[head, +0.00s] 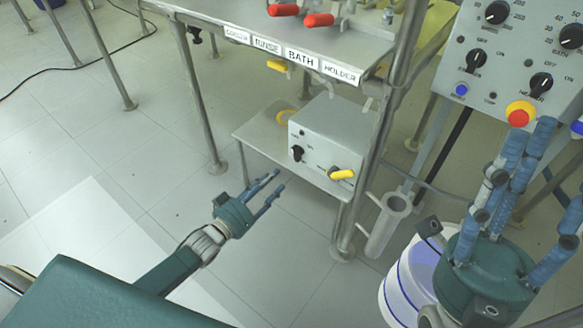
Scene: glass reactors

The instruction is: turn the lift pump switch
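A white box (333,140) stands on the low shelf and has a black knob (297,153) and a yellow lever (342,174) on its front. The small lettering by the knob is too small to read, so I cannot confirm that it is the lift pump switch. My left gripper (279,180) is open and empty, its fingers pointing toward the box front, below and left of the knob and apart from it. My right gripper (540,170) is large at the lower right, its fingers spread in front of the control panel and holding nothing visible.
A control panel (477,30) with several black knobs and a red-and-yellow button (520,113) stands at the upper right. A metal frame post (375,150) rises right of the box. A grey cylinder (385,225) and a white drum (400,285) stand beside it. The left floor is clear.

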